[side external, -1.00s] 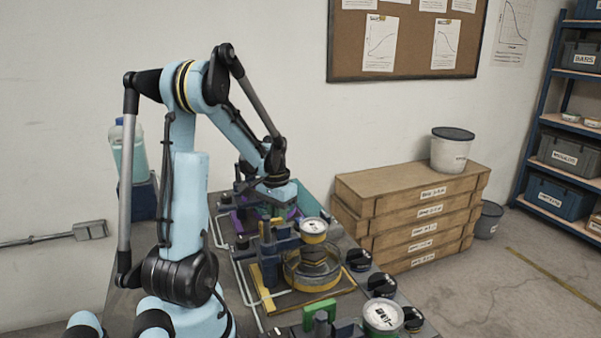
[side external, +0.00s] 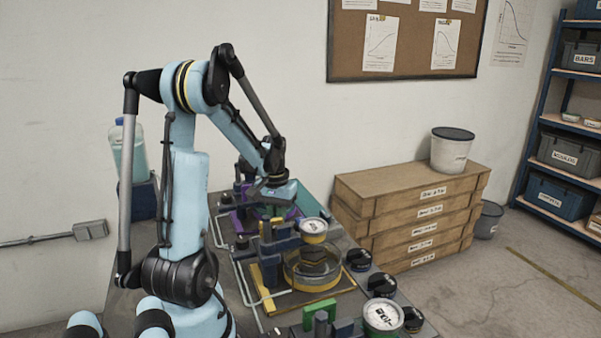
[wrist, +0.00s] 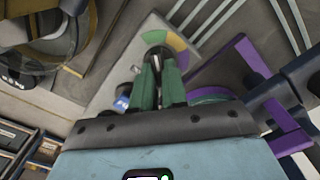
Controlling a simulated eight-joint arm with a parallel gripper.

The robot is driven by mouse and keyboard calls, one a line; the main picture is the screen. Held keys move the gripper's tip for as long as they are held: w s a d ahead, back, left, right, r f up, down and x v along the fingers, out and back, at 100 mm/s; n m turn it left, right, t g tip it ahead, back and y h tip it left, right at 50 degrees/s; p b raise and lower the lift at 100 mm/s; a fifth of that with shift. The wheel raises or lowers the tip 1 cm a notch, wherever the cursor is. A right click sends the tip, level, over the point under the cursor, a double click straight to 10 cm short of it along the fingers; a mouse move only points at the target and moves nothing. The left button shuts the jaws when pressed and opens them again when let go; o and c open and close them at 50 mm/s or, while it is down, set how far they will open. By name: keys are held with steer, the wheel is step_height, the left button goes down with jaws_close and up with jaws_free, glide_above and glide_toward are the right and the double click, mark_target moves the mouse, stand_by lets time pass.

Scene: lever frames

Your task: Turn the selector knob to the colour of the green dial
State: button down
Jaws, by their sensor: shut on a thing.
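In the wrist view, my gripper (wrist: 160,75) has green fingers shut on the dark selector knob (wrist: 157,53). The knob stands on a pale plate (wrist: 128,62) with green, orange and purple colour sectors (wrist: 176,43). The fingers hide part of the knob, and I cannot tell which colour it points to. In the side view, my gripper (side external: 272,209) is low over the far part of the bench, and the knob is hidden. A round white-faced dial with a green rim (side external: 382,316) is at the near end; its reading is too small to tell.
A yellow-framed station with a round basin (side external: 312,270) and a gauge (side external: 313,229) stands nearer on the bench. Purple frame parts (wrist: 238,65) are close right of my gripper in the wrist view. Several dark knobs (side external: 358,260) line the bench's right edge. Pipes cross the bench.

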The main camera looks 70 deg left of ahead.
steer(key=c, duration=1.2)
jaws_free()
steer(key=shift+o, duration=0.2)
step_height(320, 180, up, 12)
steer(key=w+d+m+t, duration=0.2)
steer(key=d+m, duration=0.1)
steer(key=d, duration=0.6)
steer(key=w+d+f+m+t, duration=0.1)
steer(key=w+d+m+t, duration=0.1)
steer(key=d, duration=0.8)
steer(key=w+d+f+m+t, duration=0.1)
steer(key=d+m, duration=0.4)
steer(key=d, duration=0.5)
steer(key=shift+w+f+t, duration=0.25)
steer(key=shift+w+t, duration=0.5)
steer(key=shift+t, duration=0.35)
